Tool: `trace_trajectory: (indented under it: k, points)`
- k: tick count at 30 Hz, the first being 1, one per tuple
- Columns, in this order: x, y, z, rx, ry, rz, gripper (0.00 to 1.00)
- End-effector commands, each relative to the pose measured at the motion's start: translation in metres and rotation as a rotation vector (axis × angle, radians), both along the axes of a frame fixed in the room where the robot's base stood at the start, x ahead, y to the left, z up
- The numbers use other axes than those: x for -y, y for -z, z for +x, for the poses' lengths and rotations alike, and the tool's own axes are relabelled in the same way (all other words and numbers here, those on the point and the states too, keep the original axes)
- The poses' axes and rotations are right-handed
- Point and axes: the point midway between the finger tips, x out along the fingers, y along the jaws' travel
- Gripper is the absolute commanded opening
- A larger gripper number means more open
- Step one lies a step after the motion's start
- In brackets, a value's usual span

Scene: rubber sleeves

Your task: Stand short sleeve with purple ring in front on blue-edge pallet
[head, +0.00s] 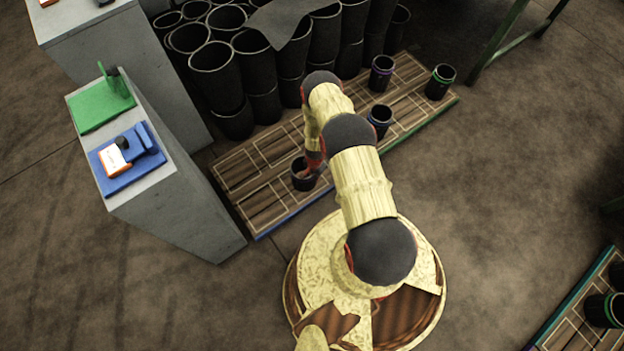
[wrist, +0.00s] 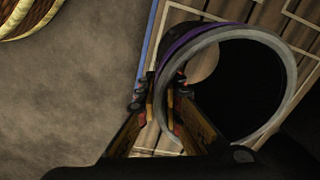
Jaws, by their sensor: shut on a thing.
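A short black sleeve (head: 303,178) is upright over the blue-edge pallet (head: 232,182), near its front edge. In the wrist view the sleeve (wrist: 272,44) shows a grey rim and a purple ring just below it. My gripper (head: 314,163) is shut on the sleeve's wall; its fingers (wrist: 162,98) are at the left side of the rim. The pallet's blue edge (wrist: 149,42) runs just left of the sleeve. Whether the sleeve's bottom touches the boards is hidden.
Tall black sleeves (head: 215,70) are stacked behind the pallet. A green-edge pallet (head: 408,88) adjoins on the right, with a purple-ringed sleeve (head: 381,74) and a blue-ringed sleeve (head: 379,121). A green-ringed sleeve (head: 440,82) stands farther right. A grey plinth (head: 165,215) is at left.

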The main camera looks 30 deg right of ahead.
Motion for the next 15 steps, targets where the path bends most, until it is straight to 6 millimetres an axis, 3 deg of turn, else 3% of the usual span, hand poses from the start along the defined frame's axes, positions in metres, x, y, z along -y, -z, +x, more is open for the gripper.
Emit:
trace_trajectory:
  k: [6, 15]
  points:
    - [0.006, 0.025, 0.017, 0.002, 0.000, 0.000, 0.00]
    - [0.011, 0.037, 0.030, 0.002, -0.001, 0.000, 0.00]
